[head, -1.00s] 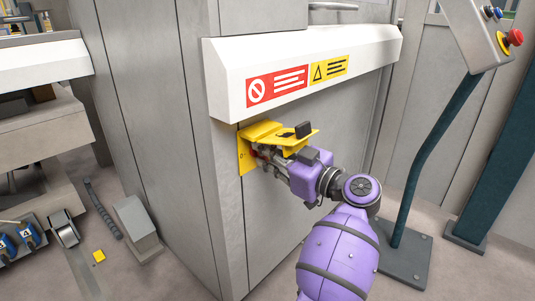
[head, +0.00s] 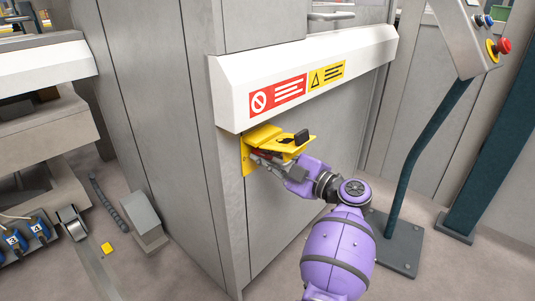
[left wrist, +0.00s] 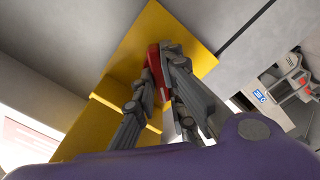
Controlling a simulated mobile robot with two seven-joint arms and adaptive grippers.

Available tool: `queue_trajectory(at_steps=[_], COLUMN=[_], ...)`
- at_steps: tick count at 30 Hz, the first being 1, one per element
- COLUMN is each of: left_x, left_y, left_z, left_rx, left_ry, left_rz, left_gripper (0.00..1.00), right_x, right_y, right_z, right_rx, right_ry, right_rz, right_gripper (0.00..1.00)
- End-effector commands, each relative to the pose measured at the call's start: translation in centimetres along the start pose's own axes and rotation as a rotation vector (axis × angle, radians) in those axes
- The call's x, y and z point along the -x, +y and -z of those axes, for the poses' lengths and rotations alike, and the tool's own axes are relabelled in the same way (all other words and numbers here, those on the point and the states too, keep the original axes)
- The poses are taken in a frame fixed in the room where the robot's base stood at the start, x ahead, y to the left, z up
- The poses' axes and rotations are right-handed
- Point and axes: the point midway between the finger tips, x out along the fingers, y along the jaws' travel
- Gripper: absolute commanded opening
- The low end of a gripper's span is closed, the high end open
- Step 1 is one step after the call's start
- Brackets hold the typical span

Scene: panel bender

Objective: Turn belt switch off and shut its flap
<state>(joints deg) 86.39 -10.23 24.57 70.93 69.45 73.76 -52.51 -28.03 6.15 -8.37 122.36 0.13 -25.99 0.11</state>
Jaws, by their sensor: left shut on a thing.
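The belt switch sits on a yellow plate (head: 247,160) on the grey cabinet wall, below the white ledge. Its red knob (left wrist: 154,62) shows between my fingers in the left wrist view. The yellow flap (head: 270,139) is raised and sticks out above the switch, with a black tab (head: 302,136) at its outer edge. My left gripper (head: 261,157) reaches in under the flap and is shut on the red knob; its fingertips also show in the left wrist view (left wrist: 167,58). The fingers hide much of the knob, so its exact setting is unclear. My right gripper is out of view.
The white ledge (head: 230,90) with red and yellow labels overhangs the switch. A control post (head: 425,150) with a red button (head: 504,46) stands at the right. A grey box (head: 142,220) lies on the floor at left.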

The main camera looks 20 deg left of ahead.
Motion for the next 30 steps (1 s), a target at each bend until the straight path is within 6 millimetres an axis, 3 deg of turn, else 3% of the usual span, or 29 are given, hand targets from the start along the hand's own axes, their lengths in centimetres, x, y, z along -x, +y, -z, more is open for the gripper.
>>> queue_trajectory(at_steps=[15, 30], left_x=[0.06, 0.04], left_y=[-0.18, -0.15], left_z=[-0.16, -0.11], left_rx=[0.458, 0.669], left_ry=[-0.001, -0.001], left_rz=[0.0, 0.0], left_gripper=[0.0, 0.0], right_x=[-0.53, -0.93], right_y=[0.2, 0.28], right_z=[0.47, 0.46], right_rx=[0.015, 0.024], right_ry=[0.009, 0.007], right_rz=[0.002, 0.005], right_gripper=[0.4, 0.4])
